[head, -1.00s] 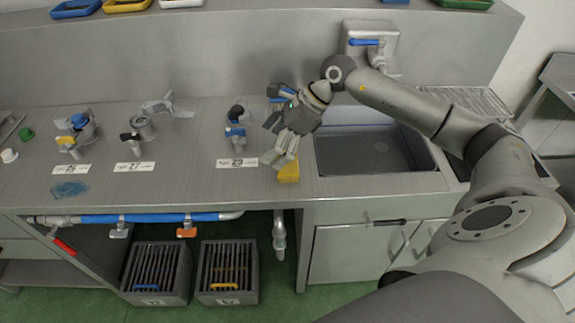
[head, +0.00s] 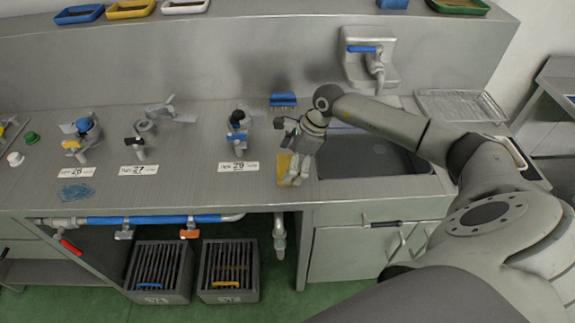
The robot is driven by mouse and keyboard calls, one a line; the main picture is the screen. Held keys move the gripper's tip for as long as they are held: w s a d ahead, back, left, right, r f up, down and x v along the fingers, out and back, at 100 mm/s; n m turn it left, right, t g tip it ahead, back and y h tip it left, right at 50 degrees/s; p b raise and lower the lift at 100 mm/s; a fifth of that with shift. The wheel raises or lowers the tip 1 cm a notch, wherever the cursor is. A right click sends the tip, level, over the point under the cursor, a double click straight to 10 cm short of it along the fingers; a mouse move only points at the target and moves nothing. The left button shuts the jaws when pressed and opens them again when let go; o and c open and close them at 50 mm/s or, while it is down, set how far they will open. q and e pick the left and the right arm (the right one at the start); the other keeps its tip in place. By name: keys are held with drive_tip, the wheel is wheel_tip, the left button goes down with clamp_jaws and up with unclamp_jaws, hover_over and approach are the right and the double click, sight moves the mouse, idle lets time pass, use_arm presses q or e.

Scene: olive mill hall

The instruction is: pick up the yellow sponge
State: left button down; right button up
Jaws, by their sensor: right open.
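The yellow sponge (head: 283,164) lies on the steel counter (head: 215,190), just left of the sink. The gripper is open. My left gripper is not in view.
A blue brush (head: 283,99) lies behind the gripper. The sink (head: 370,158) is to the right, under a wall tap (head: 375,62). Valve parts stand left by label 29 (head: 238,167). A blue scouring pad (head: 76,193) lies at the front left. Counter left of the sponge is clear.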

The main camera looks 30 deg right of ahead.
drive_tip(key=shift+x, duration=0.9)
drive_tip(key=shift+c, duration=0.4)
drive_tip(key=c, duration=0.6)
drive_tip(key=shift+r, duration=0.1)
drive_tip(key=shift+c, duration=0.2)
drive_tip(key=shift+w+r+b, duration=0.1)
drive_tip(key=shift+r+b, duration=0.35)
drive_tip(key=shift+r, duration=0.1)
drive_tip(key=s+a+r+b, duration=0.1)
drive_tip(key=r, duration=0.1)
drive_tip(key=s+a+r, duration=0.1)
drive_tip(key=r, duration=0.2)
drive_tip(key=s+a+r+b, duration=0.1)
drive_tip(key=r, duration=0.1)
drive_tip(key=shift+s+a+r+b, duration=0.1)
drive_tip(key=shift+s+r+b, duration=0.15)
drive_tip(key=shift+s+b, duration=0.1)
drive_tip(key=s+a+r+b, duration=0.2)
drive_tip(key=s+a+r, duration=0.2)
drive_tip(key=s+a, duration=0.2)
drive_tip(key=shift+s+r, duration=0.2)
drive_tip(key=shift+s, duration=0.25)
